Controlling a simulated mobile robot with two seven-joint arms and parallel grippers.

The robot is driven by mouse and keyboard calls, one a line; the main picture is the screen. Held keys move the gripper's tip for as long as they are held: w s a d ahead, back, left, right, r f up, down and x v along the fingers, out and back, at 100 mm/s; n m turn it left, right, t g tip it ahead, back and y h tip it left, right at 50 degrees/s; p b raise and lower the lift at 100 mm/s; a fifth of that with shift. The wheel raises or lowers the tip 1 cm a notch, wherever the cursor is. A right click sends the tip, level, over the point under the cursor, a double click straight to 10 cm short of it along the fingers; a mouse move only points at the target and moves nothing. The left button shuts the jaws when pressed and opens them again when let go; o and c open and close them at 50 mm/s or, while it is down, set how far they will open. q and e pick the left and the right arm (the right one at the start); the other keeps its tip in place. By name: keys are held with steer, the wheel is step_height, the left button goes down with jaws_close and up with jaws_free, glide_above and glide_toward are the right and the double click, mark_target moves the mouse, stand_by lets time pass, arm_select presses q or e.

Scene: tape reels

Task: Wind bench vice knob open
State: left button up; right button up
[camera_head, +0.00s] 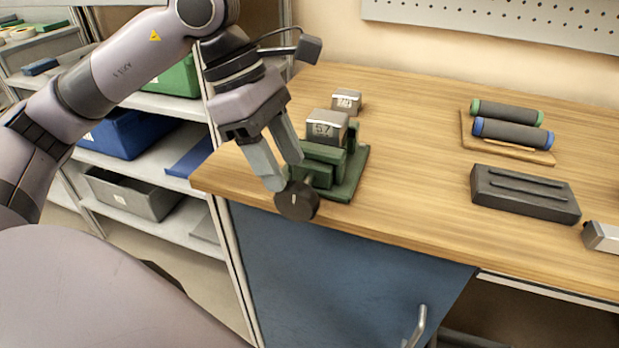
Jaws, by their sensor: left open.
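The green bench vice (342,176) stands near the left front corner of the wooden bench. A metal block marked 57 (327,127) sits at the top of the vice. The dark round knob (297,201) with a pale mark faces the front, by the bench edge. My left gripper (288,177) points down at the knob, fingers apart, with its tips just above and behind the knob's face. I cannot tell whether the fingertips touch the knob or its shaft. My right gripper is not in view.
Another metal block (346,102) stands behind the vice. A wooden tray (540,157) with green-ended and blue-ended rollers, a dark slotted block (525,193) and a metal block (601,237) lie to the right. Shelves with bins (130,195) stand left. The bench middle (415,150) is clear.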

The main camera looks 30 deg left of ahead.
mark_target(298, 199)
arm_select(q)
steer(key=x, duration=0.7)
steer(key=shift+s+b, duration=0.15)
steer(key=shift+b, duration=0.15)
jaws_close()
steer(key=shift+f+h+b, duration=0.25)
steer(key=shift+h+b, duration=0.15)
steer(key=shift+b, duration=0.6)
steer(key=shift+r+h+b, duration=0.15)
steer(key=shift+h+b, duration=0.25)
steer(key=shift+b, duration=0.05)
steer(key=shift+r, duration=0.15)
